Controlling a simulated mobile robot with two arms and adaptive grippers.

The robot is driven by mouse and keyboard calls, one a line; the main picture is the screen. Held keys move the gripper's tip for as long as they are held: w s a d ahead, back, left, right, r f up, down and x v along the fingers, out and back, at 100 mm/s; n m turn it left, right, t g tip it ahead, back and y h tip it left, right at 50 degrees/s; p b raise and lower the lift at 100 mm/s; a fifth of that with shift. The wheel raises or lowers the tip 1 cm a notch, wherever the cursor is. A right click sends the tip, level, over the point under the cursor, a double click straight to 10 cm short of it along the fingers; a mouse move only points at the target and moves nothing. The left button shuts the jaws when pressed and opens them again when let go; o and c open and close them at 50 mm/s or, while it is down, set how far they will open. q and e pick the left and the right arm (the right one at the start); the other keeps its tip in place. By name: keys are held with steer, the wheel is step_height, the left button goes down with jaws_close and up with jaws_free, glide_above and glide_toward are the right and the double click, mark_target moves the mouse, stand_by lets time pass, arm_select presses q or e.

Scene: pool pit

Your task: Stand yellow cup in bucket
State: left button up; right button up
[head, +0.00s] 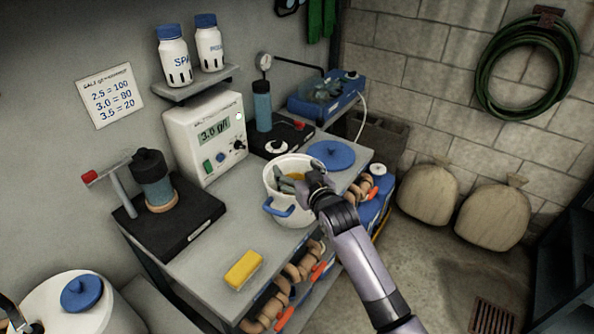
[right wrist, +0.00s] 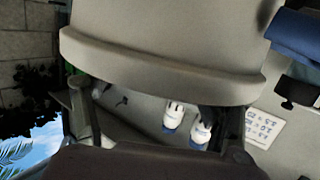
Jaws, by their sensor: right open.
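The white bucket (head: 277,207) with blue handles stands on the grey bench. A small yellow-orange patch, apparently the yellow cup (head: 297,175), shows inside it, mostly hidden by my right gripper and the bucket wall. Whether the cup stands upright cannot be told. My right gripper (head: 293,184) is open, at the bucket's mouth, with its fingers over or inside the rim. In the right wrist view a large pale curved wall with a thick rim, apparently the bucket (right wrist: 165,70), fills the upper middle.
A yellow block (head: 243,268) lies at the bench's front. A blue lid (head: 331,155) lies right behind the bucket. A white meter (head: 205,135) and a black stand (head: 170,215) are to the left. Several brown fittings (head: 290,285) sit below the bench edge.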

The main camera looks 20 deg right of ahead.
steer(key=r+b+v, duration=0.1)
steer(key=v, duration=1.1)
steer(key=shift+r+b, duration=0.2)
steer(key=shift+b, duration=0.1)
